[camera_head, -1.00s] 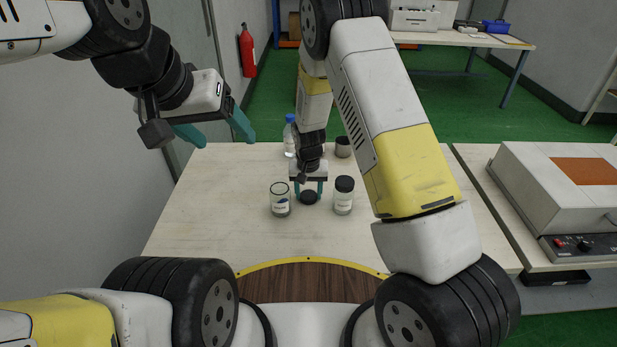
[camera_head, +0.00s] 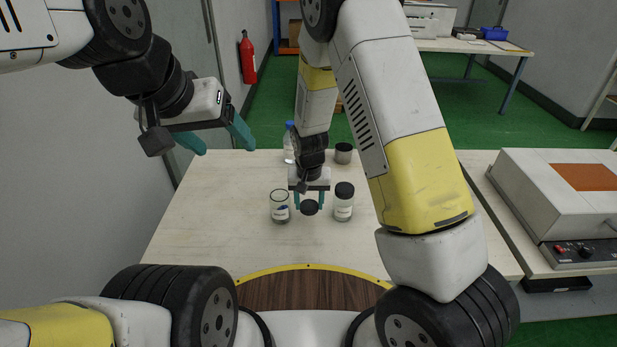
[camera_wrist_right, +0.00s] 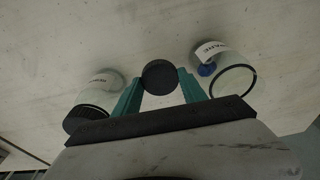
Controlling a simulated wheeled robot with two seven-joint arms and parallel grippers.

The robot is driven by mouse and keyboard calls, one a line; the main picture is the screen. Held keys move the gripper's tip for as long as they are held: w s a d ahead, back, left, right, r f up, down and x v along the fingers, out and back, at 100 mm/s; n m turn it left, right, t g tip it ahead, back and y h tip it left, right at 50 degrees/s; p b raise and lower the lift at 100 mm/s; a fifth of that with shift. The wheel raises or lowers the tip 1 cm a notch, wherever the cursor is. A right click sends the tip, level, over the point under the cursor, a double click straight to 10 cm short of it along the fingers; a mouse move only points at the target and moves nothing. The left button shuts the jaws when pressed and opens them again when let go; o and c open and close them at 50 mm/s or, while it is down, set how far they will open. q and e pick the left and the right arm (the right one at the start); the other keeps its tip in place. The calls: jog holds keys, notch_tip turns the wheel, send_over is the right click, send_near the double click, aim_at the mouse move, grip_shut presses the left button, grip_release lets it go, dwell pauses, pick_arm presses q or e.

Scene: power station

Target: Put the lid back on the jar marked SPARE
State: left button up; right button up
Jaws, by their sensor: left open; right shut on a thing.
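My right gripper (camera_head: 310,201) is shut on a round black lid (camera_head: 310,208), between the two jars. The lid also shows between its teal fingers in the right wrist view (camera_wrist_right: 160,77); I cannot tell whether it touches the table. An open glass jar (camera_head: 280,209) stands upright just left of the gripper. In the right wrist view, this open jar (camera_wrist_right: 226,69) is at the right, with dark label lettering I cannot read surely and something blue inside. A jar with a black lid on (camera_head: 344,203) stands right of the gripper. My left gripper (camera_head: 219,143) is open and empty, up at the left.
A blue-capped bottle (camera_head: 289,145) and a grey metal cup (camera_head: 343,153) stand behind the jars on the pale table (camera_head: 210,235). The table's left and front parts are clear. A machine with an orange panel (camera_head: 560,190) stands on the right-hand bench.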

jog(key=s, duration=0.7)
jog(key=s+r, duration=0.1)
jog(key=s, duration=0.2)
jog(key=shift+s+d, duration=0.25)
